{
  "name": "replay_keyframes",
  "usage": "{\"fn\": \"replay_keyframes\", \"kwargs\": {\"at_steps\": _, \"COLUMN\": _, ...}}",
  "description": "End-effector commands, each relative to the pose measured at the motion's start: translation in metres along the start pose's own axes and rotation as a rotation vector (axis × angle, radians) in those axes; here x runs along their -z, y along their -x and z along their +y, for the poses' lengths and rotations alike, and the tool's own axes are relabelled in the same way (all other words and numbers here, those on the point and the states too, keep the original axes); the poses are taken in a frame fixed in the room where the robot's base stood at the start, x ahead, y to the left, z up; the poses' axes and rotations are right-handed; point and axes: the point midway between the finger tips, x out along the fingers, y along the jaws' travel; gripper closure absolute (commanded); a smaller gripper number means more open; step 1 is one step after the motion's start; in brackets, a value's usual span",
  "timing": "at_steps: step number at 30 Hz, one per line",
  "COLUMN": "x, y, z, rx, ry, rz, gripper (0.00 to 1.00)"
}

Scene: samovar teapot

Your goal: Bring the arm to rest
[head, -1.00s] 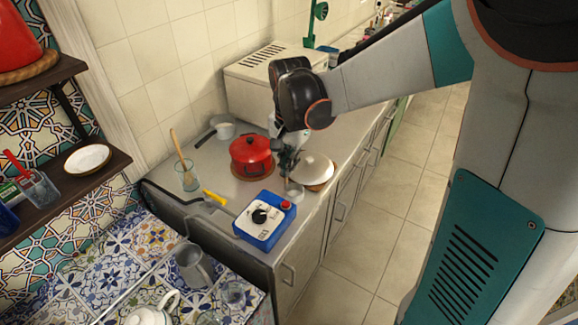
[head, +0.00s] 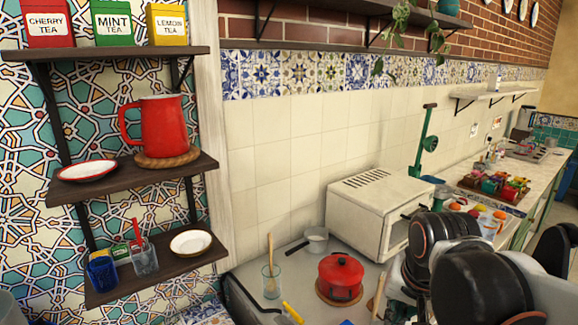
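My arm shows at the lower right of the head view, its dark rounded joints and white link in front of the counter. My gripper (head: 398,308) is only partly visible at the bottom edge, to the right of the red pot (head: 341,277). The fingertips are cut off or hidden, so I cannot tell whether it is open or shut, or whether it holds anything.
The red pot sits on a round wooden trivet on the counter. A glass with a wooden spoon (head: 271,282), a small saucepan (head: 316,239) and a white oven (head: 378,214) stand near. Left shelves hold a red pitcher (head: 161,126), plates and tea boxes.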

Motion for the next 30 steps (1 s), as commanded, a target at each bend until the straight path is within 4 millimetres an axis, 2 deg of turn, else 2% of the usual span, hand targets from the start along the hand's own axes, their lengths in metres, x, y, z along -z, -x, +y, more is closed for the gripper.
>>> {"fn": "replay_keyframes", "kwargs": {"at_steps": 3, "x": -0.021, "y": 0.010, "z": 0.008, "rx": 0.028, "ry": 0.108, "rz": 0.062, "gripper": 1.00}}
{"fn": "replay_keyframes", "kwargs": {"at_steps": 12, "x": -0.059, "y": 0.022, "z": 0.022, "rx": 0.066, "ry": 0.362, "rz": 0.219, "gripper": 1.00}}
{"fn": "replay_keyframes", "kwargs": {"at_steps": 18, "x": -0.069, "y": 0.024, "z": 0.026, "rx": 0.070, "ry": 0.441, "rz": 0.270, "gripper": 1.00}}
{"fn": "replay_keyframes", "kwargs": {"at_steps": 30, "x": -0.069, "y": 0.024, "z": 0.026, "rx": 0.070, "ry": 0.451, "rz": 0.276, "gripper": 1.00}}
